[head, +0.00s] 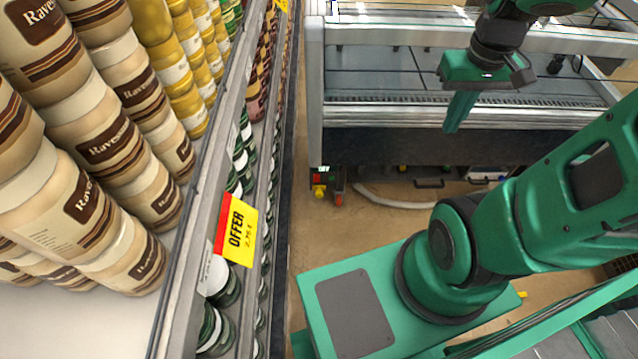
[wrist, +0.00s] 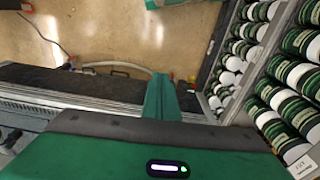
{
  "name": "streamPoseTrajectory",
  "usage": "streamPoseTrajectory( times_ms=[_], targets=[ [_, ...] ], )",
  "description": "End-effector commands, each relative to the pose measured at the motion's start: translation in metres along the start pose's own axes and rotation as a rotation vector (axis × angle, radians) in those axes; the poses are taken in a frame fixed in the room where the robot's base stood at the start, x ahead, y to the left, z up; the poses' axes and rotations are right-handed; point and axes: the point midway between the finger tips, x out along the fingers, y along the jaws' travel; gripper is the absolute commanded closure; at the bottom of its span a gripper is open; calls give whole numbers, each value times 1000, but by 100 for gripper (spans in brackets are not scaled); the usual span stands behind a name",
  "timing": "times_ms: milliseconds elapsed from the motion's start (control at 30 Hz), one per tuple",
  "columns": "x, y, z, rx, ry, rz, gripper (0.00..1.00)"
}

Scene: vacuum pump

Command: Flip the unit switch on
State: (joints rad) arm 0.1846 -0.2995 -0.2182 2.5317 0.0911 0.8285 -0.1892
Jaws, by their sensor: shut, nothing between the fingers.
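A small dark unit (head: 318,176) sits low near the floor at the left end of the display case in the head view. It has a small green light on top, a red patch, and yellow and red knobs (head: 319,191) below. Its switch is too small to make out. My gripper (head: 458,112) is green, points down and is shut and empty. It is over the case's front edge in the head view, apart from and to the right of the unit.
An open metal display case (head: 400,72) spans the back. A pale hose (head: 400,199) curves over the brown floor beneath it. A shelf rack with cans and jars (head: 120,150) fills the left, with a yellow OFFER tag (head: 236,232). Some floor between rack and case is clear.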

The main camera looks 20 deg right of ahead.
Motion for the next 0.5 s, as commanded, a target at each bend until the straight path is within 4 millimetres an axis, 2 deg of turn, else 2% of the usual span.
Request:
streamPoseTrajectory(
  times_ms=[33,200,500],
  targets=[
    [13,-6,-17,-63,5,0,100],
    [54,-28,-70,-276,59,-10,100],
    [140,-78,-144,-615,166,-42,100]
  ],
)
